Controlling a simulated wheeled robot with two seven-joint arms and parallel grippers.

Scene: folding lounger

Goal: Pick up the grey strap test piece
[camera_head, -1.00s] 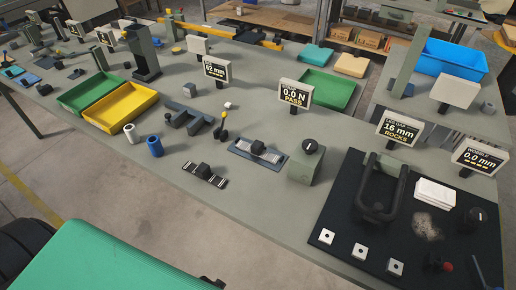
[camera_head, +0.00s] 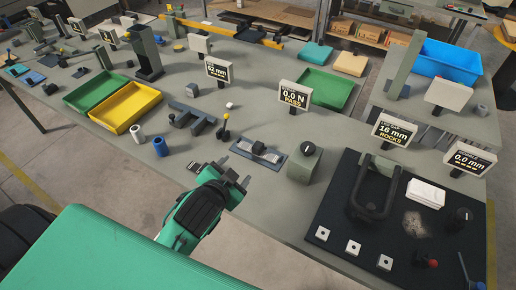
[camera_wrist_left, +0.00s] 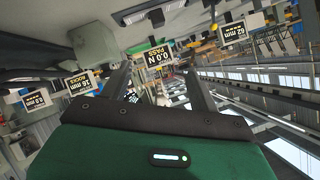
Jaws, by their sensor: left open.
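My left gripper (camera_head: 219,174) is over the table's front edge in the head view, its two fingers apart. It covers most of the spot where a dark strap with pale bands and a black block lies in the earlier frame; only a small banded bit may show by the left finger. A similar banded piece with a dark block lies on a grey-blue plate (camera_head: 239,147) just beyond. I cannot tell which is the task's strap. In the left wrist view, nothing is between the open fingers (camera_wrist_left: 157,72); a dark block on a flat piece (camera_wrist_left: 155,12) shows at the top.
A grey box with a black knob (camera_head: 304,163) stands to the right, near a black mat (camera_head: 335,205). A yellow tray (camera_head: 126,108) and a 0.0 N sign (camera_head: 295,95) stand farther back.

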